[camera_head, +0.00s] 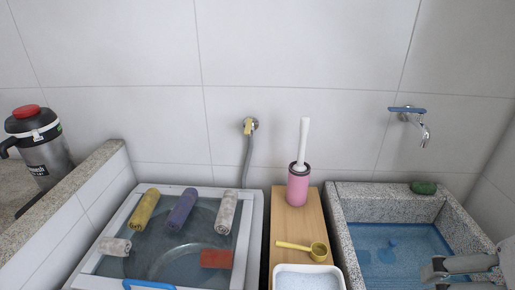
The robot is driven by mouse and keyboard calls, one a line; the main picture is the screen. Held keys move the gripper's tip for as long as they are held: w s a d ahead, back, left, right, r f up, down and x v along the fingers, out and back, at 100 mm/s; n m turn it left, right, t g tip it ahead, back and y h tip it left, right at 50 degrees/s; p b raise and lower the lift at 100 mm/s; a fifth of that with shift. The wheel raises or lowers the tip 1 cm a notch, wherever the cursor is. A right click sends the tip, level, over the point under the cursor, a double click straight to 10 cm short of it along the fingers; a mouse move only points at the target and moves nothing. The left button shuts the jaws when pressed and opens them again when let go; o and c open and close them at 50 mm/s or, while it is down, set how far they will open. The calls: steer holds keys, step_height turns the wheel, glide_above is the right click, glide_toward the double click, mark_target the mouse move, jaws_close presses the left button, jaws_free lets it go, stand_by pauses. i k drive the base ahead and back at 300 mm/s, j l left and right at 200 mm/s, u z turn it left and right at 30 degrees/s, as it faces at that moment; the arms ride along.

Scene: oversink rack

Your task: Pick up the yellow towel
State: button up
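The yellow towel (145,209) is rolled up. My gripper (438,277) is at the lower right, over the front of the stone sink, far to the right of the yellow towel. Its two grey fingers appear apart with nothing between them. The gripper's lower part is cut off by the picture's edge.
A wooden board (310,225) bears a pink brush holder (298,187), a yellow scoop (305,248) and a white tub (308,268). The stone sink (338,222) holds water. A low tiled wall (85,215) bounds the left.

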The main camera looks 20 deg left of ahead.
mark_target(137, 221)
steer(key=k+j+u, duration=0.1)
steer(key=j+u, duration=0.3)
steer(key=j, duration=2.3)
